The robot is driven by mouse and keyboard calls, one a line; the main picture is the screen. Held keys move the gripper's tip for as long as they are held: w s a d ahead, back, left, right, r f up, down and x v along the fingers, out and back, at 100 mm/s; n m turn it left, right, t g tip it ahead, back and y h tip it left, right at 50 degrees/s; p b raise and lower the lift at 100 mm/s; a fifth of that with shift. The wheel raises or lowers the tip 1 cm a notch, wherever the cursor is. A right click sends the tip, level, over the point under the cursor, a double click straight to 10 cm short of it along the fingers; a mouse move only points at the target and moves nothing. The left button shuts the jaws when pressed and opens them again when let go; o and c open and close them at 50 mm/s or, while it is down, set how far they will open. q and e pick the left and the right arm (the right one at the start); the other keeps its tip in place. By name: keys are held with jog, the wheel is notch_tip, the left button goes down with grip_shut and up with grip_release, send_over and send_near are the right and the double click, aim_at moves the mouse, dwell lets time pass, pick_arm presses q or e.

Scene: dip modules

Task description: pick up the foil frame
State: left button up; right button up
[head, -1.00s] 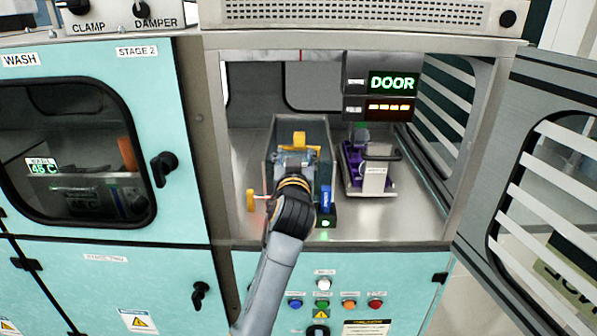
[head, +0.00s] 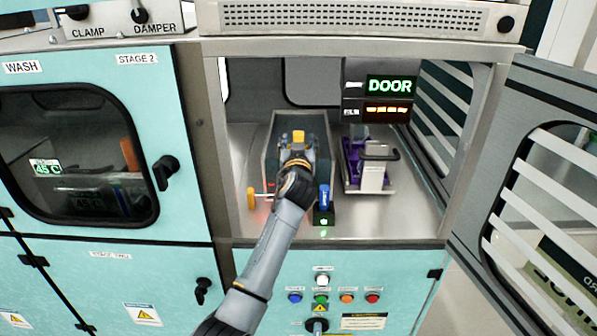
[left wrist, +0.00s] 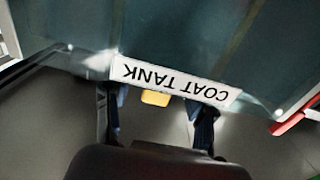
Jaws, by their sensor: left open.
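I see no part I can surely name as the foil frame. A yellow-orange piece (head: 298,136) stands at the open grey coat tank (head: 268,150) inside the open bay; whether it belongs to the frame I cannot tell. My left gripper (head: 297,152) is over the tank, just in front of this piece, its fingers mostly hidden by my wrist. In the left wrist view the gripper (left wrist: 155,115) is open, fingers apart. A small yellow patch (left wrist: 155,97) shows between them, below the upside-down COAT TANK label (left wrist: 175,80). My right gripper is out of view.
A purple rack (head: 350,158) with a pale block (head: 372,180) and dark handle stands right of the tank. A blue-handled item (head: 324,198) and an orange knob (head: 251,198) flank the tank's front. The slatted door (head: 540,190) is open at right.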

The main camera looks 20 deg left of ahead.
pick_arm(q)
jog(key=shift+c, duration=0.2)
grip_shut()
